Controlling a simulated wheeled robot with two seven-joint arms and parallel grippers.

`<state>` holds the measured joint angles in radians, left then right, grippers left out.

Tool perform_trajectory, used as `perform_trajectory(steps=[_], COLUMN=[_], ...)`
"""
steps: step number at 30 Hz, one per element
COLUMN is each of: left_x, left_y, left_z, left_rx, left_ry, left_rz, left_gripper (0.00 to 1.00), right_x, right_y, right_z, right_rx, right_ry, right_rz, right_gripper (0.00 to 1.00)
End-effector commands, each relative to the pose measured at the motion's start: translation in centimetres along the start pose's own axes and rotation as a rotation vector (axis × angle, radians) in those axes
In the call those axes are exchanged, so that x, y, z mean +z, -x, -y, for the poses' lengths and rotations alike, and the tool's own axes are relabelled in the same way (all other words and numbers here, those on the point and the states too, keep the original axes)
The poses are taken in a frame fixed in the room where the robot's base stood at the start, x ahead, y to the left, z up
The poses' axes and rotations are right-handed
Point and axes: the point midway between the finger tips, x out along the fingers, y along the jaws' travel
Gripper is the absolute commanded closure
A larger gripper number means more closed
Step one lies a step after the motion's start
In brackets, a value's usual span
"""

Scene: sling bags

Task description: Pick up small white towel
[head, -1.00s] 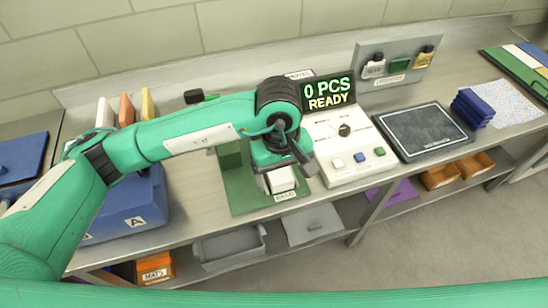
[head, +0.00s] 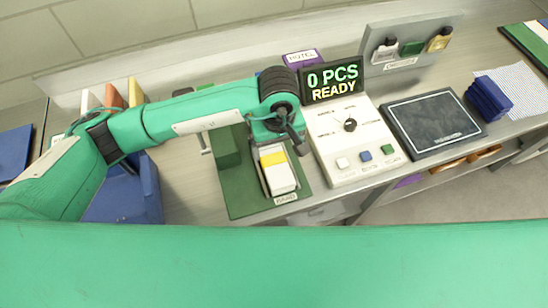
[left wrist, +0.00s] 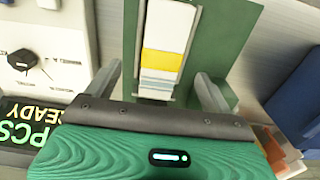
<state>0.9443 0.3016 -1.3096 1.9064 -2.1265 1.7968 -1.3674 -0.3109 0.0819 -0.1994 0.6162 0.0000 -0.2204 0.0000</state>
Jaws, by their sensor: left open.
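A small white folded item with a yellow band (head: 278,175), probably the towel, lies in a narrow grey holder on a green base (head: 240,203) in the head view. It also shows in the left wrist view (left wrist: 165,35), running away from the gripper. My left gripper (head: 255,145) is over the far end of this holder. In the left wrist view its two grey fingers (left wrist: 160,88) are wide apart, one on each side of the holder, with nothing between them gripped. The gripper's body hides the near end there. My right gripper is not in view.
A white control box (head: 345,160) with a "0 PCS READY" display (head: 331,79) stands close right of the green base. A dark pad (head: 432,125) and blue stack (head: 488,100) lie farther right. A blue bin (head: 125,195) is at left.

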Motion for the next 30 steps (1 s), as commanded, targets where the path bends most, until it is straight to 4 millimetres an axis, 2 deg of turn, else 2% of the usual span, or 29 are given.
perform_trajectory(steps=[4, 8, 13, 21, 30], left_x=[-0.1, -0.1, -0.4, -0.7, -0.8], left_y=[-1.7, -2.4, -3.6, -6.9, -7.6], left_z=[0.0, 0.0, 0.4, 0.7, 0.6], left_rx=[0.000, 0.001, -0.002, 0.000, 0.001], left_ry=[0.002, 0.003, 0.005, 0.003, 0.002], left_rz=[0.001, 0.000, 0.002, 0.001, -0.001], left_gripper=[0.15, 0.15, 0.15, 0.15, 0.15], right_x=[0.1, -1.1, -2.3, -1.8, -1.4], right_y=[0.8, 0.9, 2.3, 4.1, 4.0], right_z=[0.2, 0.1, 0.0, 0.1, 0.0], right_rx=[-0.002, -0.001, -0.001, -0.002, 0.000], right_ry=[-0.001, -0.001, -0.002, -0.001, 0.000], right_rz=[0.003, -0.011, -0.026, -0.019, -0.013], right_gripper=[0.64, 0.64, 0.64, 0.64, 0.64])
